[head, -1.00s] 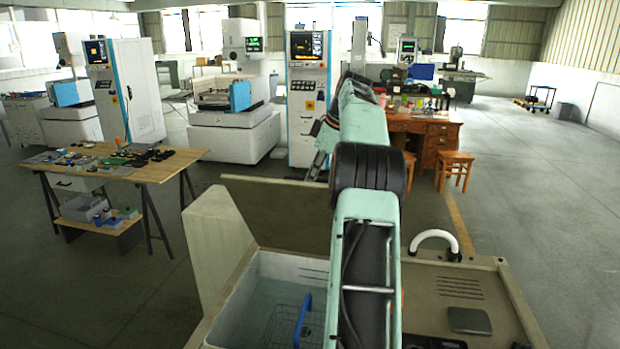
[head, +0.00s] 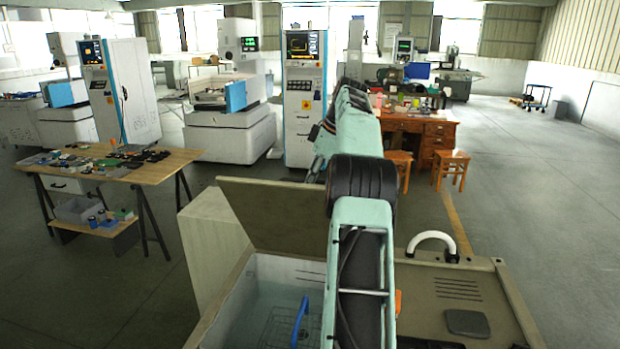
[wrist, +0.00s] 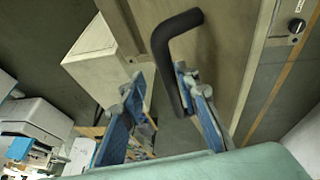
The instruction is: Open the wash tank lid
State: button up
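The wash tank (head: 222,312) is the beige cabinet at the front of the head view. Its left basin is uncovered and holds water and a wire basket with a blue handle (head: 300,322). The olive-beige lid (head: 285,213) stands raised at the basin's back edge, partly hidden by my arm. In the wrist view a bent black handle (wrist: 168,55) stands out from a beige panel that looks like the lid. My gripper (wrist: 160,85) has its blue fingers apart, with the handle between them, close to the right finger; contact is unclear. The head view hides my gripper behind the arm.
A pale upright block (head: 212,245) stands left of the tank. A white curved pipe (head: 433,237) and a dark pad (head: 467,323) are on the tank's right top. A tool-covered table (head: 170,168) is at left. Floor at right is clear.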

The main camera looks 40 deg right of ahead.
jog(key=shift+s+a+r, duration=0.1)
jog(key=shift+a+r, duration=0.15)
jog(key=shift+r, duration=0.05)
jog(key=shift+r, duration=0.1)
jog(key=shift+d+r, duration=0.1)
jog(key=shift+r, duration=0.25)
jog(key=v, duration=0.4)
jog(key=shift+s, duration=0.1)
jog(key=shift+s+d, duration=0.1)
jog(key=shift+s, duration=0.15)
jog(key=s, duration=0.3)
jog(key=s+d, duration=0.1)
jog(key=s, duration=0.3)
jog(key=s+d, duration=0.1)
jog(key=s, duration=0.3)
jog(key=shift+s+d, duration=0.15)
jog(key=shift+d, duration=0.05)
